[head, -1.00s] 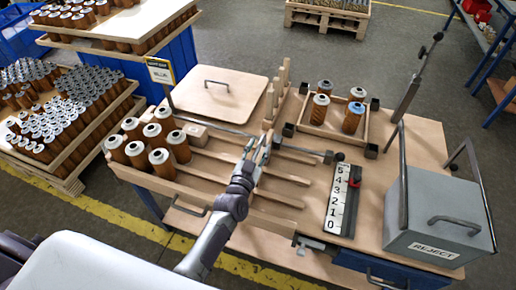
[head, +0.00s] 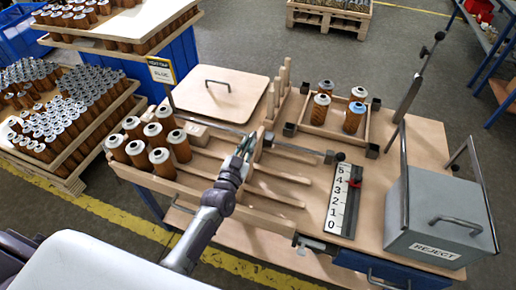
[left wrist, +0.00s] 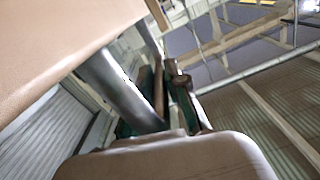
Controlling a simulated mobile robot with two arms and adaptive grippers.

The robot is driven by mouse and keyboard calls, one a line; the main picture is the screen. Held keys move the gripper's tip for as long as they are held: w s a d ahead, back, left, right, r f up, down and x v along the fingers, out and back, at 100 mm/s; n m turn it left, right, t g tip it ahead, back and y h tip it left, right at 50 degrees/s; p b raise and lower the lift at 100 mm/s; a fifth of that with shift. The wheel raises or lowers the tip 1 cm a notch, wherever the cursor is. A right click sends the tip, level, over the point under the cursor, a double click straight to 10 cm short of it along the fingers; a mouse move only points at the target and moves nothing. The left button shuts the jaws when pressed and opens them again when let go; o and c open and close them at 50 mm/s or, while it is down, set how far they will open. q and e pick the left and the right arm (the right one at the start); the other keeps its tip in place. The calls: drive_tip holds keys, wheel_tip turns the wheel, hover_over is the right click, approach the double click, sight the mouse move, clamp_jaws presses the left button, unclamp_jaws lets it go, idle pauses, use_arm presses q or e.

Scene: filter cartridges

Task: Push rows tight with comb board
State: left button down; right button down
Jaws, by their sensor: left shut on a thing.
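Several brown filter cartridges (head: 160,157) with grey tops stand upright at the left end of the slotted wooden row tray (head: 215,160). My left gripper (head: 245,146) is over the middle of the tray, right of the cartridges and apart from them. It is shut on a thin upright wooden piece (head: 258,146), which looks like part of the comb board; my fingers hide much of it. The left wrist view shows a dark finger (left wrist: 181,92) close up, with the held part hard to make out. My right gripper is not in view.
A wooden block (head: 196,134) lies beside the cartridges. A lid with a handle (head: 222,97) and wooden posts (head: 278,90) stand behind. A small tray (head: 333,131) holds several cartridges. A number scale (head: 343,200) and grey reject bin (head: 440,215) are on the right.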

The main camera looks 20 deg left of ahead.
use_arm(q)
drive_tip(key=a+b, duration=0.3)
drive_tip(key=a, duration=1.2)
drive_tip(key=shift+w+a, duration=0.25)
drive_tip(key=c, duration=1.2)
unclamp_jaws()
drive_tip(key=s, duration=1.2)
drive_tip(key=shift+a, duration=0.2)
